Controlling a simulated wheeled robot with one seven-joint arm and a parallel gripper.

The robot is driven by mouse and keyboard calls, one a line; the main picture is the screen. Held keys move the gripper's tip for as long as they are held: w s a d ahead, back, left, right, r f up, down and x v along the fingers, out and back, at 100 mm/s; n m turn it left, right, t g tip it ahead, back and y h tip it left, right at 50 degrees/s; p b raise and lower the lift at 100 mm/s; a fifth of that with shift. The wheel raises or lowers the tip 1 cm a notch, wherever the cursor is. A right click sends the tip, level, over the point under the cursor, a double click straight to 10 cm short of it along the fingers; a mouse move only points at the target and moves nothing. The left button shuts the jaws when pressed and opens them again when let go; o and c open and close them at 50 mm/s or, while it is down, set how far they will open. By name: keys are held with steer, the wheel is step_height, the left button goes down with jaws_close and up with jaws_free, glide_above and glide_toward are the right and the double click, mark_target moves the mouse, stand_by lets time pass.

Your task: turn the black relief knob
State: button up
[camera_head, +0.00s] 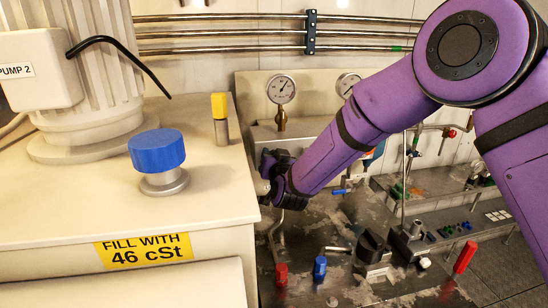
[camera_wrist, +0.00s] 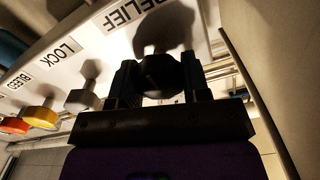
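The black relief knob (camera_wrist: 163,72) shows dark in the wrist view, on a pale panel beside an upside-down RELIEF label (camera_wrist: 132,12). My gripper (camera_wrist: 160,82) has one finger on each side of the knob. Both fingers appear to touch it, though deep shadow blurs the contact. In the head view my gripper (camera_head: 268,178) is beside the right edge of the white cabinet. The relief knob cannot be made out there.
Beside the relief knob sit a grey knob (camera_wrist: 86,97) near the LOCK label, a yellow knob (camera_wrist: 42,116) and a red knob (camera_wrist: 12,125). The white cabinet (camera_head: 215,185) carries a blue cap (camera_head: 157,150). A black-handled valve (camera_head: 372,246) stands on the lower deck.

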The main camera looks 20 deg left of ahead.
steer(key=shift+n, duration=0.3)
steer(key=n, duration=0.3)
steer(key=shift+s+a+n, duration=0.1)
steer(key=shift+n, duration=0.3)
steer(key=n, duration=0.4)
steer(key=shift+n, duration=0.3)
steer(key=n, duration=0.4)
steer(key=shift+a+f, duration=0.1)
steer(key=shift+n, duration=2.5)
steer(key=shift+f, duration=0.1)
steer(key=o, duration=0.9)
steer(key=shift+o, duration=0.2)
